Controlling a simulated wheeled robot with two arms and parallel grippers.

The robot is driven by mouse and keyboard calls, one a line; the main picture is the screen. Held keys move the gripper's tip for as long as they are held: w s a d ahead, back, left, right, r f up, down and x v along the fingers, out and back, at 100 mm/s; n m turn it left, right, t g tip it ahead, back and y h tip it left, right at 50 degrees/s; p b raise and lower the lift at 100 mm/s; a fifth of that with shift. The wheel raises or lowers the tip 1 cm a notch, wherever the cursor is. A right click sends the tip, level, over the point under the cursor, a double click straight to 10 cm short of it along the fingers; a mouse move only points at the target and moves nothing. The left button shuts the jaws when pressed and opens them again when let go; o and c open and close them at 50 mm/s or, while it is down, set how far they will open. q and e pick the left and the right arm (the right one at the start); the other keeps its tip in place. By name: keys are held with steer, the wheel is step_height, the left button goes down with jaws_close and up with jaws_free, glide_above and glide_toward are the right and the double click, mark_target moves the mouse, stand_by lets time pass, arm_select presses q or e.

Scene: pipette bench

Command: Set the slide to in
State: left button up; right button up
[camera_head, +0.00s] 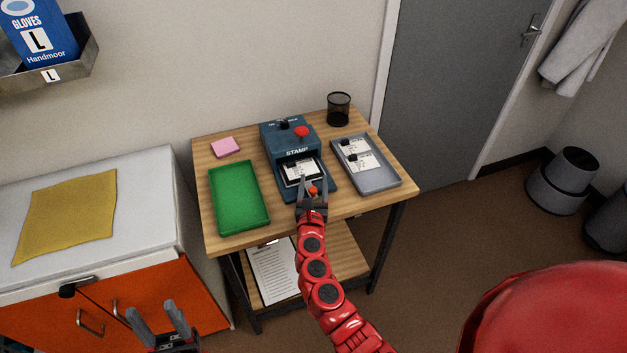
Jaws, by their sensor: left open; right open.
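The blue stamp machine (283,137) stands on the wooden table, with a red button and a small black switch on top. Its slide, carrying a white card (300,173), shows in the front opening under the word STAMP. A small orange-red knob (313,190) is at the front of the slide. My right gripper (312,186) is open, its fingers on either side of the knob; whether they touch it I cannot tell. The gripper hides part of the slide's front. My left gripper (160,316) is open and empty at the bottom left, away from the table.
A green tray (239,224) lies empty left of the machine. A grey tray (378,184) with cards is on the right. A black mesh cup (339,104) and a pink pad (226,147) stand behind. A clipboard (273,273) is on the lower shelf.

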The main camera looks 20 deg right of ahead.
steer(key=shift+w+d, duration=0.15)
steer(key=shift+w, duration=0.3)
jaws_close()
stand_by(1.2)
